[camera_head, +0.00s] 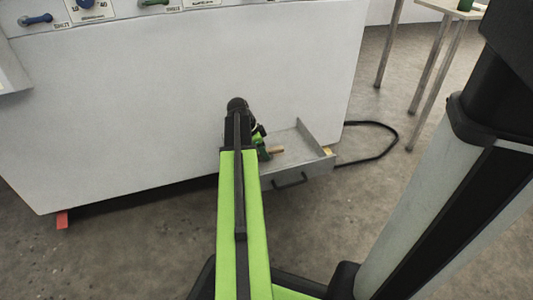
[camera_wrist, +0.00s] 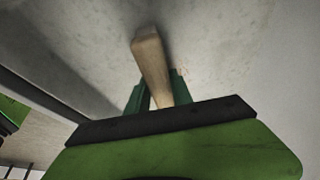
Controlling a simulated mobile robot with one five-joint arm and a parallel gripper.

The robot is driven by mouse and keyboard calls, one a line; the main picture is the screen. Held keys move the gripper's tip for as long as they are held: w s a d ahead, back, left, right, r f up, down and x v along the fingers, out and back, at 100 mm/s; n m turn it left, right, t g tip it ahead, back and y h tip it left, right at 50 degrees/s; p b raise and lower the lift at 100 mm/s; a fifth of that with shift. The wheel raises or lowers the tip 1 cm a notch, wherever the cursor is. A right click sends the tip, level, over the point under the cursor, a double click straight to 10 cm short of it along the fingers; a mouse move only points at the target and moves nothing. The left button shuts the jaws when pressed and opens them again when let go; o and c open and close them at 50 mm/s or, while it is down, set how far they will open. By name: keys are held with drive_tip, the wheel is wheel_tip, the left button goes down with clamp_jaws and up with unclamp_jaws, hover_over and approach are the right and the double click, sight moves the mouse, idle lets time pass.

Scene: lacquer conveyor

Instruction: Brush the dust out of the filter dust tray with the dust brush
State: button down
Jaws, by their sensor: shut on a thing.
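The filter dust tray (camera_head: 318,163) is a grey open drawer standing out from the foot of the white cabinet, with a dark handle on its front. My gripper (camera_head: 264,150) is low over the left part of the tray. It is shut on the dust brush, whose wooden part (camera_head: 277,150) shows beside the green fingers. In the wrist view the wood (camera_wrist: 150,60) sticks out between the green fingers of my gripper (camera_wrist: 158,92), over a grey surface. The bristles are hidden. A small yellowish patch (camera_head: 327,151) shows at the tray's right end; I cannot tell whether it is dust.
The white cabinet (camera_head: 180,100) stands close behind the tray, with knobs and switches along its top. A black hose (camera_head: 390,143) loops on the floor to the right. A table with metal legs (camera_head: 431,70) stands at the back right. Floor in front of the tray is clear.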

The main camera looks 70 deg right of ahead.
wheel_tip(320, 180, up, 6)
drive_tip(key=p, duration=0.6)
drive_tip(key=shift+r, duration=0.1)
wheel_tip(320, 180, up, 3)
drive_tip(key=p, duration=0.3)
